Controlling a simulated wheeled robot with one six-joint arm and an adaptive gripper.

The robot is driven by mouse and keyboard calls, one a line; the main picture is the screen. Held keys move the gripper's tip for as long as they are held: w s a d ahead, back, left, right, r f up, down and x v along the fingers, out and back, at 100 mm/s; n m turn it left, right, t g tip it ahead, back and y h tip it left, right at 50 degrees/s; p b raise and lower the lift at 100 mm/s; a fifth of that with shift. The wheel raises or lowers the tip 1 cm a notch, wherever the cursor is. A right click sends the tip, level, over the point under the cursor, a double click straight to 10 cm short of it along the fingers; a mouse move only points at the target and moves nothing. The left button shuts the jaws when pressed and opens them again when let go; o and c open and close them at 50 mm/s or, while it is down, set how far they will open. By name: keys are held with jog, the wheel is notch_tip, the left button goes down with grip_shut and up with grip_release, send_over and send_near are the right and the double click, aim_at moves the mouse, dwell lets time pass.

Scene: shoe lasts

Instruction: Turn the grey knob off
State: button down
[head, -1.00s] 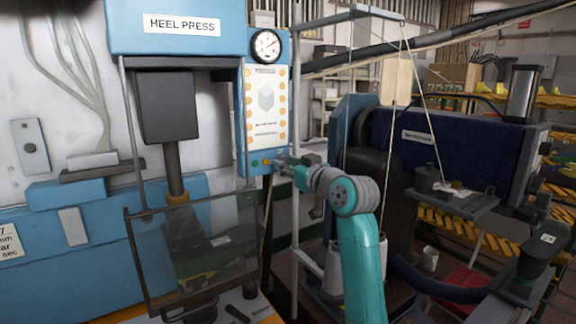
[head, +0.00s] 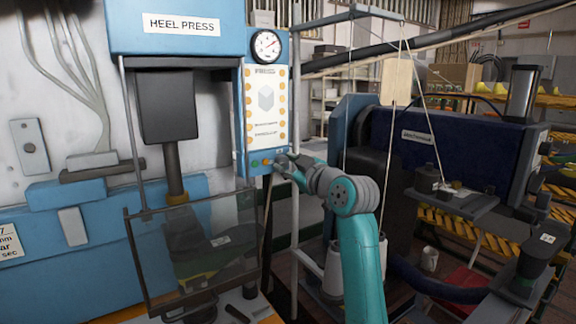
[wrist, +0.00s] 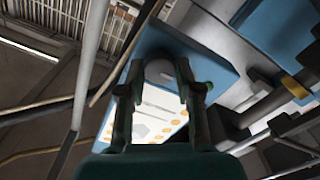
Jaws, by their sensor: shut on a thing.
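The grey knob (wrist: 160,71) shows in the wrist view as a rounded grey shape between my two fingers, at the end of the blue control box. My gripper (wrist: 157,80) is shut on it, one finger on each side. In the head view my gripper (head: 281,162) is at the lower right corner of the control box (head: 240,120), beside the small green and orange buttons (head: 259,162). There the gripper covers most of the knob, and I cannot read which way the knob points.
The heel press (head: 180,27) stands at left with a clear guard (head: 195,245) in front. A pressure gauge (head: 266,45) sits above the control box. A thin grey post (head: 295,120) rises close beside my arm. A dark blue machine (head: 450,150) fills the right.

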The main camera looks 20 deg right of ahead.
jog(key=c, duration=0.8)
grip_release()
jog(key=v, duration=1.2)
